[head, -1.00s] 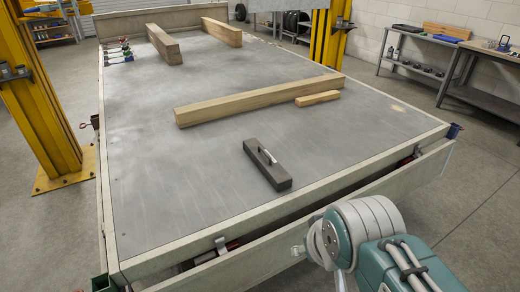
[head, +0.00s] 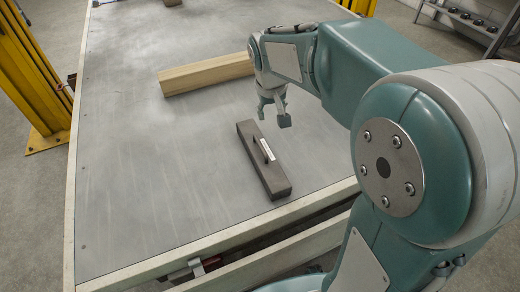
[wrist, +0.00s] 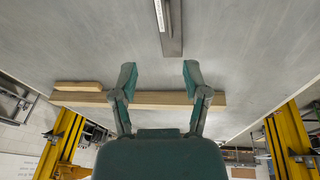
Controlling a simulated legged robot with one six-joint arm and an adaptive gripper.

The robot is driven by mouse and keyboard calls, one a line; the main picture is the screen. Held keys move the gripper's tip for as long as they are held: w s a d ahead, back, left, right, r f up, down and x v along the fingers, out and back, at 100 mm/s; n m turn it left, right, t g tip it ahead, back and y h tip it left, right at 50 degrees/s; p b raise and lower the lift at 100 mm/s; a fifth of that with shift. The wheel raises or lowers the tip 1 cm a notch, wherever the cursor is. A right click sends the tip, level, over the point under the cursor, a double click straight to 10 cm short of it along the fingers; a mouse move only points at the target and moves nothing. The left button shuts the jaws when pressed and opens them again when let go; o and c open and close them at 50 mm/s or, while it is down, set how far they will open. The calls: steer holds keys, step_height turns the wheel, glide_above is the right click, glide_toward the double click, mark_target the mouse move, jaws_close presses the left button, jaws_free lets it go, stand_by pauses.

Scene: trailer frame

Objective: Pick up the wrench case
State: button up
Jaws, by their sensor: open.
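The wrench case (head: 272,180) is a long, dark grey-brown box with a light handle strip on top. It lies flat on the grey trailer deck (head: 150,150), near the front edge. My gripper (head: 273,117) hangs above the deck, a little beyond the case in the head view, apart from it. In the wrist view my gripper (wrist: 160,73) has its two fingers spread with nothing between them. The case (wrist: 172,46) shows at the top of that view, past the fingertips, and is partly cut off by the frame edge.
A long wooden beam (head: 205,76) lies behind the case, partly hidden by my arm. The wrist view also shows a short wood block (wrist: 78,86) beside the beam (wrist: 150,98). A yellow post (head: 35,75) stands at the left. The deck left of the case is clear.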

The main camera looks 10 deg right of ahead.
steer(key=w+a+f+g, duration=0.1)
steer(key=w+f, duration=0.7)
steer(key=n+g+h, duration=0.1)
glide_toward(260, 146)
steer(key=w, duration=0.1)
steer(key=f, duration=0.2)
steer(key=d+f, duration=0.1)
steer(key=f, duration=0.2)
steer(key=shift+w+d+f, duration=0.1)
steer(key=shift+d+f, duration=0.05)
steer(key=shift+s+d+f, duration=0.1)
steer(key=shift+s+f, duration=0.05)
steer(key=shift+f, duration=0.75)
steer(key=shift+s+d+f, duration=0.1)
steer(key=shift+d+f, duration=0.05)
steer(key=shift+f, duration=0.75)
steer(key=shift+s+d+f, duration=0.1)
steer(key=shift+s+f, duration=0.05)
steer(key=shift+f, duration=0.75)
jaws_close()
